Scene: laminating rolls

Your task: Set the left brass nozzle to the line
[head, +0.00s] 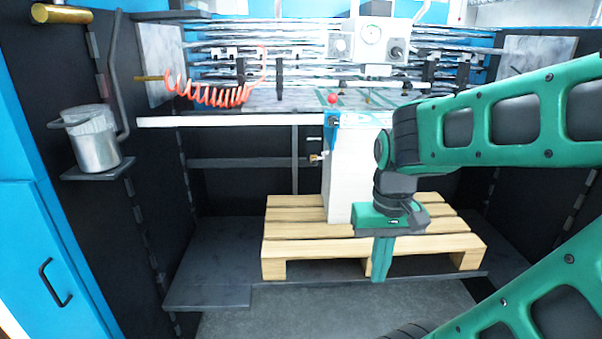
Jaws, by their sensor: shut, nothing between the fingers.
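A small brass nozzle-like fitting (316,157) sticks out to the left of the tall white block in the middle. A thin brass piece (150,78) shows farther left at the end of the red coiled hose, by the grey side panel. I cannot tell which of these is the left brass nozzle, and I cannot make out the line. My gripper (380,278) points down with its green fingers together and empty. It hangs in front of the wooden pallet, to the right of and below the brass fitting, clear of both brass pieces.
The tall white block (341,180) stands on the wooden pallet (282,247). A red knob (332,99) sits above it at the machine bed's edge. A metal pot (95,140) stands on a left wall shelf. Dark walls close both sides; the floor (330,305) in front is clear.

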